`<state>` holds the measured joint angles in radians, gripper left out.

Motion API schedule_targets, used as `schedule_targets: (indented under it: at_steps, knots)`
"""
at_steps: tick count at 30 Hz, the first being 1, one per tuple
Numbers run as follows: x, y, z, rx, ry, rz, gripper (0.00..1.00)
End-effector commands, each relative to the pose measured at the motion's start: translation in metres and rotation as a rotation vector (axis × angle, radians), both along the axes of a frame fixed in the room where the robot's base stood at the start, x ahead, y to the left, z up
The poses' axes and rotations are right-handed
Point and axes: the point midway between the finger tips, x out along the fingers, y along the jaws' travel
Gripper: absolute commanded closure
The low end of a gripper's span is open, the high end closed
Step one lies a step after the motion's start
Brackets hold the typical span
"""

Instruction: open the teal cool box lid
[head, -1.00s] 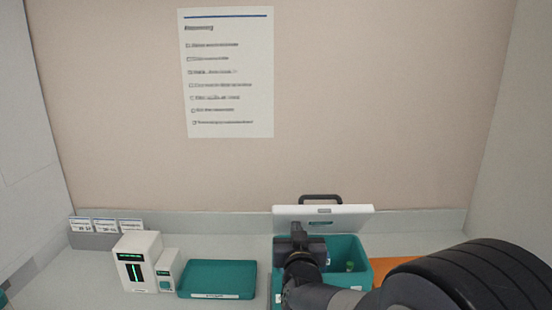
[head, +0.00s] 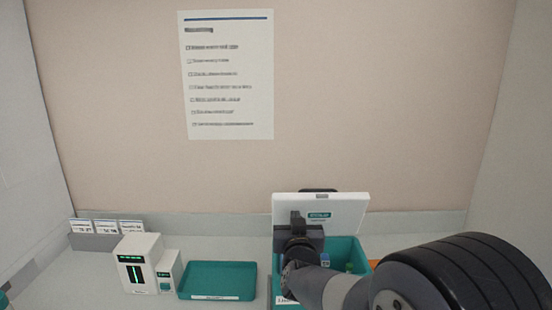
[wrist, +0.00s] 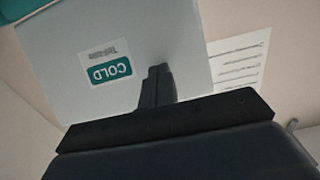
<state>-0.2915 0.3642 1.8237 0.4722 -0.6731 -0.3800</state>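The teal cool box (head: 350,246) stands on the counter at the right in the head view. Its white lid (head: 345,208) is raised and stands tilted up at the back of the box, its inner face with a teal label (head: 319,215) toward me. The dark handle (head: 319,190) just shows behind the lid's top edge. My gripper (head: 297,217) is in front of the lid's left part. In the wrist view, my gripper's fingers (wrist: 158,72) are together with nothing between them, against the lid (wrist: 150,30) beside its COLD label (wrist: 108,70). Actual contact is unclear.
A teal tray (head: 217,281) lies left of the box. A white device with green lights (head: 138,262) and a smaller one (head: 169,271) stand further left. A small card rack (head: 95,241) is at the back left.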

Motion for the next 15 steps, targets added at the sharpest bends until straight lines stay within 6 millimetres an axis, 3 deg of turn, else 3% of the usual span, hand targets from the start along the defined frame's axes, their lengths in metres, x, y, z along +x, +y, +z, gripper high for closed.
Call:
schedule_targets:
  at_steps: [15]
  knots:
    - [0.029, 0.000, 0.010, 0.000, 0.000, 0.000, 1.00]
